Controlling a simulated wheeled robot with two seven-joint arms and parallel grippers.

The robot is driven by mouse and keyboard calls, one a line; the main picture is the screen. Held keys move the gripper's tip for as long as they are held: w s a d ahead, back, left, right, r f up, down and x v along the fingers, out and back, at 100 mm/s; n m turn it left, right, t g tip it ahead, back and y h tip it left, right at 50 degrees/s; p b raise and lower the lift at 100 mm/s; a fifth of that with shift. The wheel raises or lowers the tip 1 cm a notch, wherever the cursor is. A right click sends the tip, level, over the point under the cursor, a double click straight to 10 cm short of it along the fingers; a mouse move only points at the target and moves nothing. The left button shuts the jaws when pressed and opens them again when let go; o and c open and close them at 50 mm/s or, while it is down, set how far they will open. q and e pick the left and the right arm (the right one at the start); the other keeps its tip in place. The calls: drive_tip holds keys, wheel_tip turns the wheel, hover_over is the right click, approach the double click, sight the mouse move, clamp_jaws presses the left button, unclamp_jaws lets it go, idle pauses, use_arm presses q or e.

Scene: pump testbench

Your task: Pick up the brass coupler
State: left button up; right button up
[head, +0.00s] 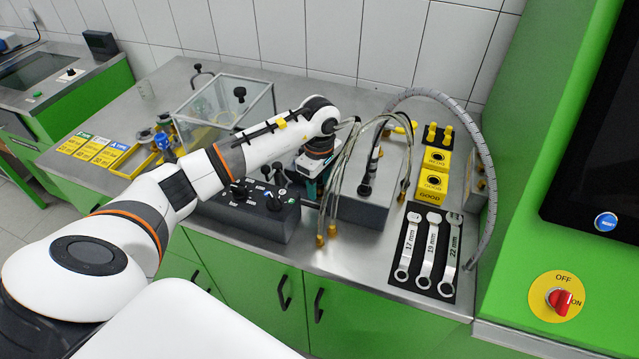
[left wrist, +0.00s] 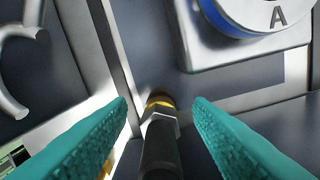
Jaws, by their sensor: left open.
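In the left wrist view a brass coupler (left wrist: 159,99) shows as a small gold ring beyond a grey hex nut (left wrist: 160,117) on a dark rod or hose end. My left gripper (left wrist: 160,110) is open, with one teal finger on each side of the nut and visible gaps between. In the head view my left gripper (head: 311,181) points down at the bench, behind the black control box. The coupler between its fingers cannot be made out there. Brass hose ends (head: 320,240) hang in front of the grey box, to the right of the gripper. My right gripper is not seen.
A black control box with knobs (head: 252,212) stands close to the gripper. Grey hoses (head: 345,170) arch over a grey box (head: 362,209) to the right. Wrenches lie on a black mat (head: 405,252). A clear tank (head: 228,100) stands behind the arm.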

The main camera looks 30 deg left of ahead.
use_arm(q)
clamp_jaws()
idle(0.3)
